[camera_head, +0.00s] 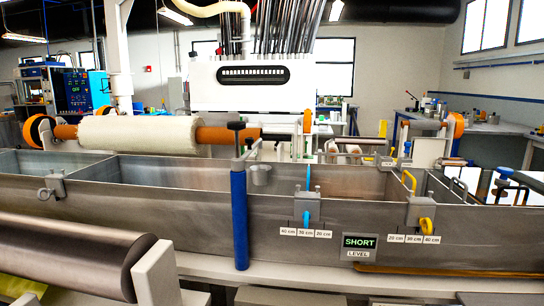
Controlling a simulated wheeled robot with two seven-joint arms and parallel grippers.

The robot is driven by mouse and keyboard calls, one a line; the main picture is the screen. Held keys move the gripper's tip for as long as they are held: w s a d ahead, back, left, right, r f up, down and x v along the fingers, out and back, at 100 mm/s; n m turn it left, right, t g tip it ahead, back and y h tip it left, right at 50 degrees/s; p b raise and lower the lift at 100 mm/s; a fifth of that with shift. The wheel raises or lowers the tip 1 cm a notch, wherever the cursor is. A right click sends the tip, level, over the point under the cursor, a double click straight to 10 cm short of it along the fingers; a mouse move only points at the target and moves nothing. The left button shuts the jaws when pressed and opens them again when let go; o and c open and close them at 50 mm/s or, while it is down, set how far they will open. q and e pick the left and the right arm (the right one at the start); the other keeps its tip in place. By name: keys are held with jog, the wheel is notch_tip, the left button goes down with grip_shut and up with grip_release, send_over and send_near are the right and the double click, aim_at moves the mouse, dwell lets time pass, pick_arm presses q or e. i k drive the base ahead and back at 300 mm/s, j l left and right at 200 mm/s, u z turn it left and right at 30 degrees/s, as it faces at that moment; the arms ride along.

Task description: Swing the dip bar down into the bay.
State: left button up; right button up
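Neither of my grippers is in view. The long grey metal bath (150,212) runs across the picture, split by walls into several open bays; one bay (350,182) lies right of the blue post (239,220). No part is labelled as the dip bar, and I cannot tell which it is. A brown bar (225,138) with a white sleeve (140,134) lies level above the bath's back edge at left. A yellow handle (409,181) stands up at the right bay. A blue lever (307,205) and a yellow ring (426,225) sit on brackets on the front wall.
A display (359,241) on the front wall reads SHORT, above LEVEL. Labels in cm flank it. A dark roller (75,256) and pale block (157,275) fill the lower left. A yellow-brown tube (440,272) runs along the bath's foot. A white machine (253,82) stands behind.

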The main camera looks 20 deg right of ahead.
aim_at(382, 143)
jog(key=z, duration=1.15)
